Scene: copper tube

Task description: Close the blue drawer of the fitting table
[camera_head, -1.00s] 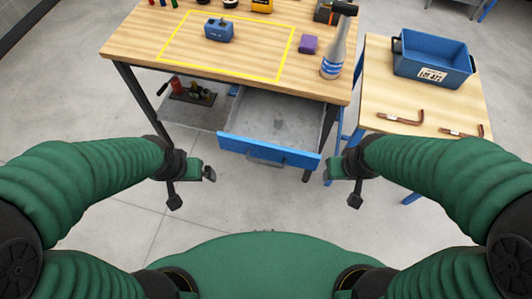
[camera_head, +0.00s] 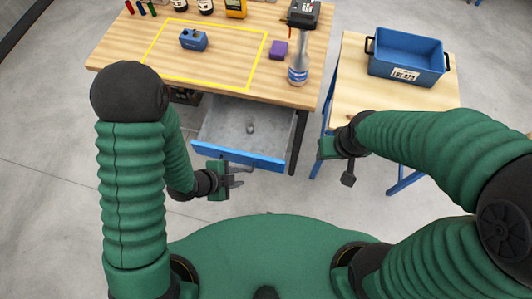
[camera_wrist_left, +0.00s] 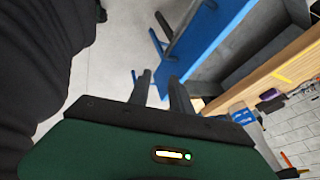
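The blue drawer (camera_head: 262,160) of the wooden fitting table (camera_head: 120,48) is pulled out, its grey inside showing. A small grey round thing (camera_head: 250,128) lies in it. My left gripper (camera_head: 238,178) is just in front of the drawer front, close to its handle; I cannot tell whether they touch. In the left wrist view the gripper's two dark fingers (camera_wrist_left: 160,90) stand apart with nothing between them, and the blue drawer front (camera_wrist_left: 205,35) lies beyond them. My right gripper (camera_head: 328,148) is right of the drawer, apart from it; its fingers do not show clearly.
A blue bin (camera_head: 405,55) stands on the side table (camera_head: 365,95) at the right. A spray bottle (camera_head: 299,65), a purple block (camera_head: 278,50) and a blue device (camera_head: 193,40) are on the fitting table. A table leg (camera_head: 298,140) stands right of the drawer. Floor in front is clear.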

